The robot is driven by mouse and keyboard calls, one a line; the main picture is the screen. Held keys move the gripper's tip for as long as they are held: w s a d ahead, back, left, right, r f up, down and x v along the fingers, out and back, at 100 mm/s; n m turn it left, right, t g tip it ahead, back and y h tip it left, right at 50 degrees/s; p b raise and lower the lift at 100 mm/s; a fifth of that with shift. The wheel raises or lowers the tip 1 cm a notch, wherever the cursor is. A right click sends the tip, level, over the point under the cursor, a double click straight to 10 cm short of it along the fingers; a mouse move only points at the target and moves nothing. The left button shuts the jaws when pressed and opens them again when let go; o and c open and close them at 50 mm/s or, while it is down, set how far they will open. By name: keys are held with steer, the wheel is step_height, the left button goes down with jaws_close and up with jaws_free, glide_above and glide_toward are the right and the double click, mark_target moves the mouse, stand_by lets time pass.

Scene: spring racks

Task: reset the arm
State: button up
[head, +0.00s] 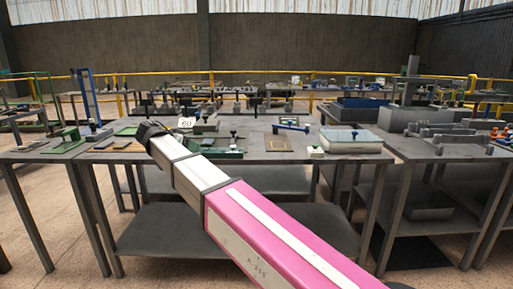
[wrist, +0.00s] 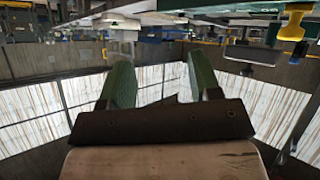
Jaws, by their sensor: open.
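My arm, pink and white, reaches from the lower right of the head view up and left over the grey table (head: 245,165). Its dark end with my gripper (head: 147,131) shows small, above the table's left part. In the wrist view my gripper (wrist: 160,78) has two green fingers standing well apart, with nothing between them. The wrist view looks upside down, with pale wall panels below and tabletop things along the top.
Several tools and fixtures lie on the table, among them a box with a pale top (head: 350,140) and a green fixture (head: 222,153). A lower shelf (head: 165,229) is bare. More tables stand left, right and behind. A yellow railing (head: 212,82) runs across the back.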

steer(key=d+f+n+g+y, duration=0.3)
steer(key=d+f+n+g, duration=0.15)
steer(key=d+f, duration=1.85)
steer(key=s+d+f+g+y, duration=0.1)
steer(key=s+d+f+y, duration=0.1)
steer(key=s+d+f, duration=0.2)
steer(key=s+d+f+n+g+y, duration=0.1)
steer(key=s+d+f, duration=0.4)
steer(key=d, duration=0.5)
steer(key=s+d+f+n+g+y, duration=0.1)
steer(key=s+d+f, duration=0.3)
steer(key=d+f, duration=0.4)
steer(key=shift+s+y, duration=0.3)
steer(key=shift+y, duration=0.6)
steer(key=shift+n, duration=0.25)
steer(key=shift+c, duration=0.3)
